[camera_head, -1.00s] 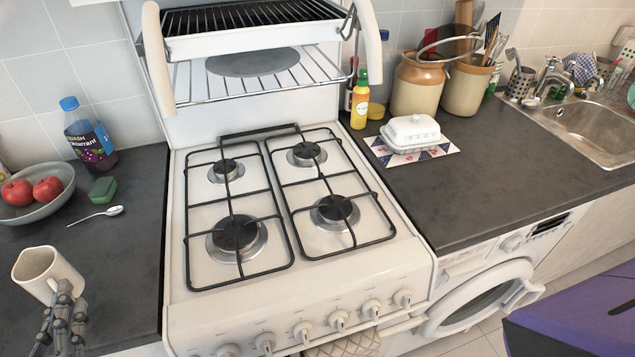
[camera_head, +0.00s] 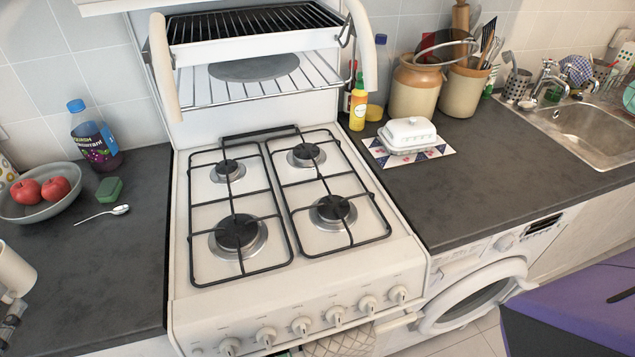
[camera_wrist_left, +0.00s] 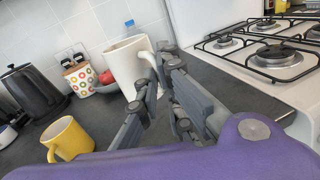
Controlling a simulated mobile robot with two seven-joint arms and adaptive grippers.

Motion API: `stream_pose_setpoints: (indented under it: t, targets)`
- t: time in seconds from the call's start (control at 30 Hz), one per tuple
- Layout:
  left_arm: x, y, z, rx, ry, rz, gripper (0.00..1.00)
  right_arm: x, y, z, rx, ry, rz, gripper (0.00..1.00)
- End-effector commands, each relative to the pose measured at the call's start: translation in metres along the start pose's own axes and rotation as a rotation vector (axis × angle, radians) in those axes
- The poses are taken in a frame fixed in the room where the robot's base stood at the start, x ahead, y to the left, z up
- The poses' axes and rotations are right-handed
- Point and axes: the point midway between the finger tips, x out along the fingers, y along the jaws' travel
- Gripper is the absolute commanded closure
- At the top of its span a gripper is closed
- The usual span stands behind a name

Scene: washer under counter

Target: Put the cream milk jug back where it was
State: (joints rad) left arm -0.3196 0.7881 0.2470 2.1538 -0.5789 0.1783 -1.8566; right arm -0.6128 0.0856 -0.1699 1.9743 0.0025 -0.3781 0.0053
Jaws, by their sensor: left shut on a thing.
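The cream milk jug (camera_head: 14,270) is at the left edge of the head view, partly cut off, over the left dark counter. In the left wrist view the jug (camera_wrist_left: 128,66) is upright, with its handle towards my fingers. My left gripper (camera_wrist_left: 160,85) is shut on the jug's handle; in the head view only part of the gripper (camera_head: 12,318) shows below the jug. I cannot tell whether the jug's base touches the counter. My right gripper is not in view.
A yellow mug (camera_wrist_left: 70,138), a black kettle (camera_wrist_left: 32,97) and a patterned pot (camera_wrist_left: 82,78) stand on the left counter. A bowl of red apples (camera_head: 42,205), a green sponge (camera_head: 109,188), a spoon (camera_head: 103,214) and a squash bottle (camera_head: 95,140) are near the stove (camera_head: 300,290).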

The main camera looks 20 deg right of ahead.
Motion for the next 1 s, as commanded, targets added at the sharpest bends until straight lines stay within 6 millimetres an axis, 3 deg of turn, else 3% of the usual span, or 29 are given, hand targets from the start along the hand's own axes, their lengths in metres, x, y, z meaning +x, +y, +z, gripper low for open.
stream_pose_setpoints:
  t: [0.03, 0.3, 0.57, 0.8, 1.0]
  targets:
    - [0.014, 0.0, 0.0, 0.003, -0.008, -0.002, 1.0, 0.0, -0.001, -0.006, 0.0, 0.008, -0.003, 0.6]
    - [0.047, -0.005, -0.046, 0.0, -0.003, 0.001, 1.0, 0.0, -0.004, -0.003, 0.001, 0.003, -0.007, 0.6]
    - [0.062, -0.008, -0.064, -0.001, -0.004, 0.0, 1.0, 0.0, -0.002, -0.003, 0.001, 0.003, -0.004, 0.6]
    - [0.061, -0.01, -0.091, 0.0, -0.004, 0.001, 1.0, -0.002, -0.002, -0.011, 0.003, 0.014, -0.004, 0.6]
    - [0.061, -0.011, -0.093, 0.002, -0.002, 0.0, 1.0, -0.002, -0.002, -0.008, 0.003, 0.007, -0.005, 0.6]
